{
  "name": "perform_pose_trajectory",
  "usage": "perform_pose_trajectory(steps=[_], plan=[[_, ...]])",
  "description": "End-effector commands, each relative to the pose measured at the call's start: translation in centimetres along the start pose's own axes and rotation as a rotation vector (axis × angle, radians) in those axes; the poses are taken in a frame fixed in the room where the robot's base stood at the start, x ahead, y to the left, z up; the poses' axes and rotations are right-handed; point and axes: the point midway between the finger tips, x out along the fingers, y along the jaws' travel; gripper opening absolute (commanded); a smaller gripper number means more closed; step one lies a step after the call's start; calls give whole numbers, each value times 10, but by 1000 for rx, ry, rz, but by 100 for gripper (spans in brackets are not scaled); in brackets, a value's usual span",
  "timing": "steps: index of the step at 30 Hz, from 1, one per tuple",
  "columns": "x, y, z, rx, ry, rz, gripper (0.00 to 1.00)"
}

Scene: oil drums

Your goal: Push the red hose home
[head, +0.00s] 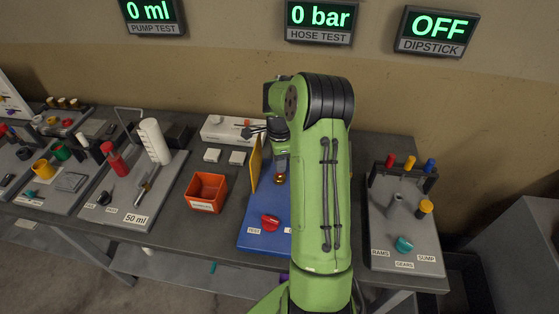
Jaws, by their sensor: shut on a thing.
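My green arm stands over the blue board (256,240) and hides its right part. My gripper (281,164) points down behind the arm, small and partly hidden. It appears shut on a small red piece (281,175), which I take for the end of the red hose. A brass-coloured fitting (279,181) shows right beneath it. I cannot tell how far the red piece sits in the fitting. The rest of the hose is hidden. A red knob (270,221) is at the board's front, by a TEST label. The HOSE TEST display (319,20) reads 0 bar.
A yellow upright panel (256,164) stands just left of my gripper. An orange bin (206,191) and a tray with a white cylinder (154,141) are further left. A grey board with coloured caps (402,225) is at the right. Bare table lies around the bin.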

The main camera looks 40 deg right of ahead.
Motion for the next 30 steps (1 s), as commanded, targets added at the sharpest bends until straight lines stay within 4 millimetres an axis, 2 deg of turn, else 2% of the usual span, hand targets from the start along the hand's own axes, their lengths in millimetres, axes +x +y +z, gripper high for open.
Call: perform_pose_trajectory(steps=[2, 3, 8, 16, 19, 23, 30], plan=[[3, 0, 0, 0, 0, 1, 0], [2, 0, 0, 0, 0, 1, 28], [2, 0, 0, 0, 0, 1, 52], [1, 0, 0, 0, 0, 1, 53], [-8, 0, 0, 0, 1, 0, 53], [-40, -1, 0, 2, 2, -5, 53], [-109, -1, 0, 0, 1, -4, 53]])
